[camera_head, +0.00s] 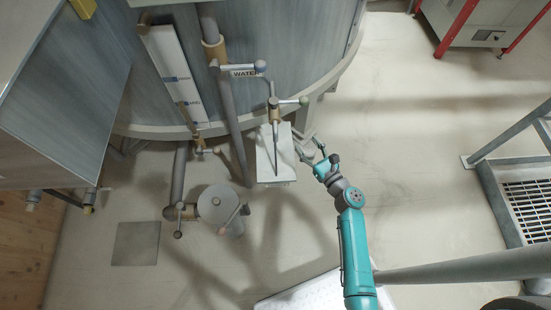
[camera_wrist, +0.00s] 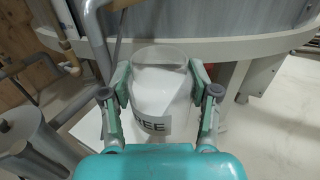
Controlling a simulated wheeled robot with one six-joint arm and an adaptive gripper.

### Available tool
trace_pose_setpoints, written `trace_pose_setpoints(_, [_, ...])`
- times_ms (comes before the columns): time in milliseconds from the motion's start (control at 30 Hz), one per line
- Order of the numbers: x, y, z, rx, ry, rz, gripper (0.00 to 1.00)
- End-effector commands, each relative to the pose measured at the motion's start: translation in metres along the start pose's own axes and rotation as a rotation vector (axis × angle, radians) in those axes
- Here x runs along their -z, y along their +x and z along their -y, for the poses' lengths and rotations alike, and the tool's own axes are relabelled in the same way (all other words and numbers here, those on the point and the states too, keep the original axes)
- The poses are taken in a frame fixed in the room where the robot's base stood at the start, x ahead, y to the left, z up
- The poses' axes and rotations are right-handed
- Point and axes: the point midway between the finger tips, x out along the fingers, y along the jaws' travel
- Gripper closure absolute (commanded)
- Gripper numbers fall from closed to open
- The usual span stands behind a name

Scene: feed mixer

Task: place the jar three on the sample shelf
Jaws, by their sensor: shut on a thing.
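Jar three (camera_wrist: 160,95) is a clear jar with white contents and a label of which "REE" shows. It stands roughly upright between the two fingers of my gripper (camera_wrist: 160,95) in the wrist view, and the fingers press on its sides. In the head view my gripper (camera_head: 308,147) is at the right edge of a small white shelf (camera_head: 265,170), which looks like the sample shelf. The jar is too small and covered to make out clearly there. In the wrist view a white surface (camera_wrist: 90,128) shows left of the jar; I cannot tell whether the jar touches it.
A large round mixer tank (camera_head: 280,50) stands behind the shelf, with a pipe (camera_head: 222,95) marked WATER and valve handles (camera_head: 288,102) close above the shelf. A grey cylinder (camera_head: 218,203) stands at the left. Open floor (camera_head: 420,140) lies at the right.

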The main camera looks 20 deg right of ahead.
Motion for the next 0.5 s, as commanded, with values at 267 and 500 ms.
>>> trace_pose_setpoints(267, [0.028, -0.067, -0.013, -0.199, 0.002, -0.002, 0.8])
trace_pose_setpoints(500, [0.041, -0.093, -0.027, -0.291, -0.001, 0.0, 0.8])
